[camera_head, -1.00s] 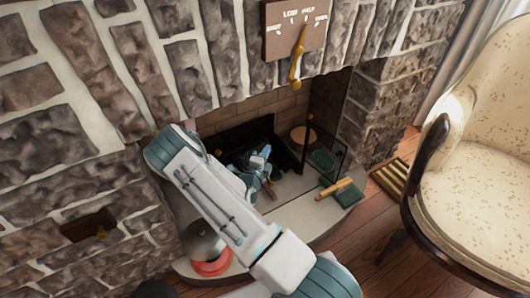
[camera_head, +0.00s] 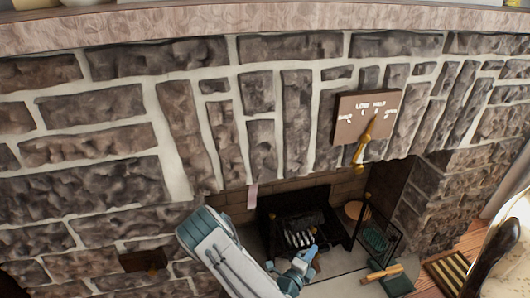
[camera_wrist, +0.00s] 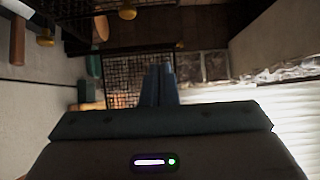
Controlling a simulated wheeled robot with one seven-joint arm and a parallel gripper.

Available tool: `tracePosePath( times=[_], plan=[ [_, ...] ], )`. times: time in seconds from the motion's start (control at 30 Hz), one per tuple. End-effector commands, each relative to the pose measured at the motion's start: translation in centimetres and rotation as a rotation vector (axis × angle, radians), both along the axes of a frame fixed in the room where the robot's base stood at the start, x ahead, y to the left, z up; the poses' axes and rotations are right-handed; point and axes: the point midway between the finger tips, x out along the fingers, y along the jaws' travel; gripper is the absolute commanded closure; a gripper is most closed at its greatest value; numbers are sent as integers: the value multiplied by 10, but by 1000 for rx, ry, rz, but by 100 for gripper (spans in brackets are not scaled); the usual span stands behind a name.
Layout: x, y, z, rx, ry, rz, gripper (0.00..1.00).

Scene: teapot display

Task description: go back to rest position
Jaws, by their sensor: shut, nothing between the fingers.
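My gripper (camera_wrist: 158,84) is shut and empty; its two dark fingers lie together in the middle of the wrist view. In the head view, my white and blue arm rises from the bottom edge in front of the stone fireplace. The blue wrist end (camera_head: 298,270) shows over the hearth, below the dark grate (camera_head: 297,222). Its fingertips are hard to make out there. Nothing hangs from the gripper.
A brown panel with a brass lever (camera_head: 364,142) is on the stone wall, above the firebox. A folding mesh screen (camera_head: 377,232) stands right of the grate. A green-headed brush (camera_head: 390,279) lies on the hearth. A slatted grille (camera_head: 455,272) and a chair are at right.

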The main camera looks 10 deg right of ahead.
Motion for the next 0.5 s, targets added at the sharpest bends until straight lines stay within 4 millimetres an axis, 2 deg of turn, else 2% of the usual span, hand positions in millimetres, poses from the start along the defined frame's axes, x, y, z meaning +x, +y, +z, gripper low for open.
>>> tracePosePath(
  times=[0.07,0.17,0.33,0.5],
  plan=[
    [0,-1,5,9,-11,-11,100],
    [-1,-5,26,50,-63,-64,100],
    [-11,-18,93,206,-262,-259,100],
    [-33,-32,160,385,-506,-492,100]
  ],
)
